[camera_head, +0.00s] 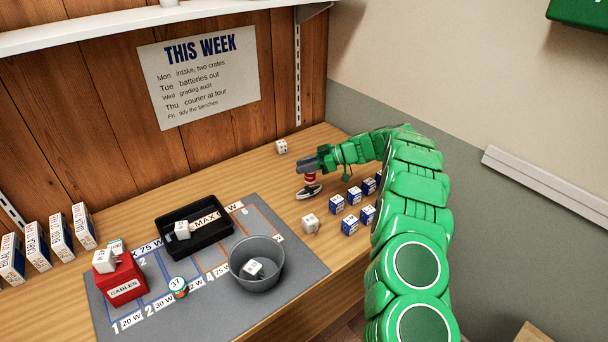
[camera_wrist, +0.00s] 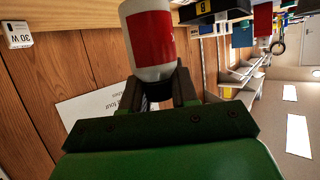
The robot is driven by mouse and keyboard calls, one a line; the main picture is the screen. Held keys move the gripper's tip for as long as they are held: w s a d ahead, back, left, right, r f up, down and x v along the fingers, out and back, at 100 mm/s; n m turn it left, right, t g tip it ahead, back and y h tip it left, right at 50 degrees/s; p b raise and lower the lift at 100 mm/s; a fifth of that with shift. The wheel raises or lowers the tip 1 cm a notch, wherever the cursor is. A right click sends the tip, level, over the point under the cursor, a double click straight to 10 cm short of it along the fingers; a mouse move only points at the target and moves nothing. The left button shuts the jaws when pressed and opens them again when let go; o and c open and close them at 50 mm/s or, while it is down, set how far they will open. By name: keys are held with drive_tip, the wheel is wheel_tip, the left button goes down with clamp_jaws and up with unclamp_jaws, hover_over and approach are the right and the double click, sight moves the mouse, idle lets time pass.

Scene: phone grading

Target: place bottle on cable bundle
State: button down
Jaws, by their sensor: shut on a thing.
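A bottle with a red label (camera_head: 309,178) is held by my gripper (camera_head: 308,168) above the wooden bench. In the wrist view the white and red bottle (camera_wrist: 150,42) sits between the two dark fingers (camera_wrist: 160,92), which are shut on it. A dark and pale bundle (camera_head: 308,193), which looks like the cable bundle, lies on the bench directly below the bottle in the head view. Whether the bottle touches it or hangs just above it I cannot tell. The wrist view does not clearly show the bundle.
Several blue-and-white cubes (camera_head: 352,196) stand close to the right, with a white charger (camera_head: 310,222) in front and another (camera_head: 281,146) behind. On the grey mat (camera_head: 300,262) stand a black tray (camera_head: 172,219), a grey bucket (camera_head: 276,279) and a red cables box (camera_head: 122,289).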

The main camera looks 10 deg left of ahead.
drive_tip(key=shift+w+a+f, duration=0.15)
drive_tip(key=shift+w+f, duration=0.4)
drive_tip(key=shift+f, duration=0.1)
drive_tip(key=shift+w+a+f, duration=0.1)
drive_tip(key=shift+w+f, duration=0.15)
drive_tip(key=shift+f, duration=1.55)
drive_tip(key=shift+f, duration=0.1)
drive_tip(key=c, duration=0.9)
unclamp_jaws()
drive_tip(key=shift+o, duration=0.2)
